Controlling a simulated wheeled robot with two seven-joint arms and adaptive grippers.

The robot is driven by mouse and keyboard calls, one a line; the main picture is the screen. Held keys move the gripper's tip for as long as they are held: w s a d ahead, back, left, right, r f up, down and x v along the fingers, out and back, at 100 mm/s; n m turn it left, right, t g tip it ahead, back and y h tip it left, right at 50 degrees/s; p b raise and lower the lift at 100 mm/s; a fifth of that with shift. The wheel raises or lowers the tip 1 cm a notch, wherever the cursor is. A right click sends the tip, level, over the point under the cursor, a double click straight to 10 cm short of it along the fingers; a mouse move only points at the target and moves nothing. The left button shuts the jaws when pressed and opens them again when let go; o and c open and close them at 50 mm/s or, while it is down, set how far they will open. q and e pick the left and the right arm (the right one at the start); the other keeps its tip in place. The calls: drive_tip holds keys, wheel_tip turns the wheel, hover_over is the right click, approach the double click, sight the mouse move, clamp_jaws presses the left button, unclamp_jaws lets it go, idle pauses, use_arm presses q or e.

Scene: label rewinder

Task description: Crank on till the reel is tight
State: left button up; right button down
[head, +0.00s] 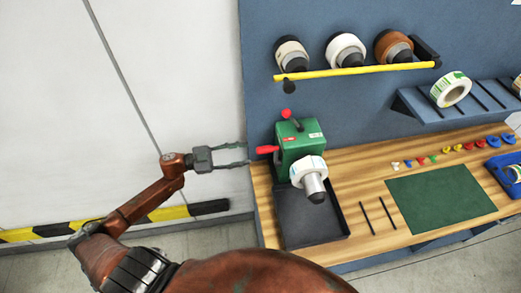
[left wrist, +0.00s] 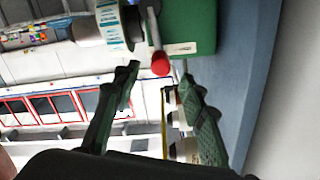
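The green label rewinder (head: 300,140) stands on the wooden bench against the blue back panel. A white reel (head: 307,170) sits on its front spindle. A red crank handle (head: 267,150) sticks out at its left side, and a second red knob (head: 287,114) is on top. My left gripper (head: 247,154) is open, its fingertips just left of the crank handle. In the left wrist view the red handle (left wrist: 160,63) lies beyond the gap between the open fingers (left wrist: 158,75), with the reel (left wrist: 118,25) beside it. My right gripper is not in view.
A dark tray (head: 310,222) lies below the reel. A yellow rail (head: 355,71) runs under several rolls above. A green mat (head: 440,196), two black rods and small coloured pieces lie to the right. Free room lies left of the bench.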

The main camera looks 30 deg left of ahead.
sight(261, 151)
use_arm(q)
drive_tip(key=p+x, duration=0.1)
drive_tip(key=x, duration=0.6)
drive_tip(key=shift+w+d, duration=0.15)
drive_tip(key=shift+c, duration=0.4)
clamp_jaws()
